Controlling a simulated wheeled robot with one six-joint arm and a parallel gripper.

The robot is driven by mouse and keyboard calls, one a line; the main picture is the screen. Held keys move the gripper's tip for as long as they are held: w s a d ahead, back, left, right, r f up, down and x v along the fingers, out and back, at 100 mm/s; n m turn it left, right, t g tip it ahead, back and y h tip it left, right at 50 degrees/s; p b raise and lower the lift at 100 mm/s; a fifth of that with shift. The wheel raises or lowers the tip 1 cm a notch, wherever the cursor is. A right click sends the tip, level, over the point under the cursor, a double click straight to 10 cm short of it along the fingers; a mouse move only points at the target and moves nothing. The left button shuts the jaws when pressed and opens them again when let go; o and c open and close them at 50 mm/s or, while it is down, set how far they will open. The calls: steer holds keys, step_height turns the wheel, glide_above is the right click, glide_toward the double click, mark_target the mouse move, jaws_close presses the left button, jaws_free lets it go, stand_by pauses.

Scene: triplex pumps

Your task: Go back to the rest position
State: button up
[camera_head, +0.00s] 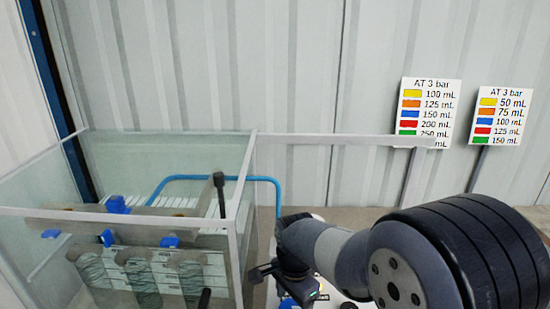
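My arm reaches in from the right side of the head view. Its dark wrist and my gripper (262,272) are at the lower middle, just right of the glass-walled enclosure. The gripper points left and down, beside a black upright lever (220,190) that rises inside the enclosure. The gripper is small and dark in the picture, and its fingers are hard to make out. I cannot tell whether it is open or shut, and I see nothing clearly held in it.
The glass enclosure (240,222) at left holds pump parts with blue fittings (118,205) and a blue pipe (190,179). Two colour-coded signs (425,108) (501,115) stand at the right before a corrugated white wall (230,60). A white surface lies partly hidden below the arm.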

steer(key=shift+f, duration=0.3)
steer(key=shift+r, duration=0.1)
